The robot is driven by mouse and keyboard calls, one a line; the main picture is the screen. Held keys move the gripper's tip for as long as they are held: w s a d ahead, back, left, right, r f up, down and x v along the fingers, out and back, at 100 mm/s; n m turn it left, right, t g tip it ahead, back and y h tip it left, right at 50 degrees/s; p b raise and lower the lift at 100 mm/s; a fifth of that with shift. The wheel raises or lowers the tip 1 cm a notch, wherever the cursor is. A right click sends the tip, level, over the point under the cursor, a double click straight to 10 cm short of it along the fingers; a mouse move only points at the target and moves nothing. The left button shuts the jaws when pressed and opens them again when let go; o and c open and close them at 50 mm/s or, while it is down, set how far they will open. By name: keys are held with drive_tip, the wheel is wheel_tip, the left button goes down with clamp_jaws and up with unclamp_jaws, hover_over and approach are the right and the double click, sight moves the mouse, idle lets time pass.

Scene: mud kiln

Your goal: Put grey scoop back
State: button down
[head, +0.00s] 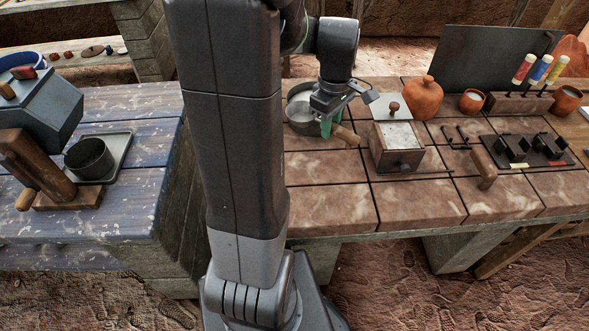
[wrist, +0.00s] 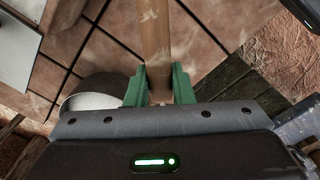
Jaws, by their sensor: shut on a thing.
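The grey scoop shows in the head view as a round grey metal bowl (head: 299,107) with a wooden handle (head: 346,134) toward the lower right. In the wrist view the handle (wrist: 155,45) runs up from between the green fingers (wrist: 158,88). Part of the bowl (wrist: 92,92) shows at the left. The join of bowl and handle is hidden by the gripper. I cannot tell whether the bowl touches the counter.
A wooden box with a knob (head: 397,150) stands close to the right of the handle. An orange lidded jar (head: 423,98) is behind it. A black rack (head: 528,150) is farther right. The counter's front tiles (head: 325,205) are bare. A blue counter (head: 130,215) lies left.

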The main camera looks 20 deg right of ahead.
sight(324, 165)
drive_tip(key=shift+a+f, duration=0.25)
drive_tip(key=shift+f, duration=0.15)
wheel_tip(324, 165, down, 10)
drive_tip(key=shift+r+b, duration=0.1)
drive_tip(key=shift+b, duration=0.35)
drive_tip(key=c, duration=1.3)
unclamp_jaws()
drive_tip(key=shift+o, duration=0.2)
wheel_tip(324, 165, up, 12)
drive_tip(key=shift+w+r+p, duration=0.1)
drive_tip(key=shift+p, duration=0.5)
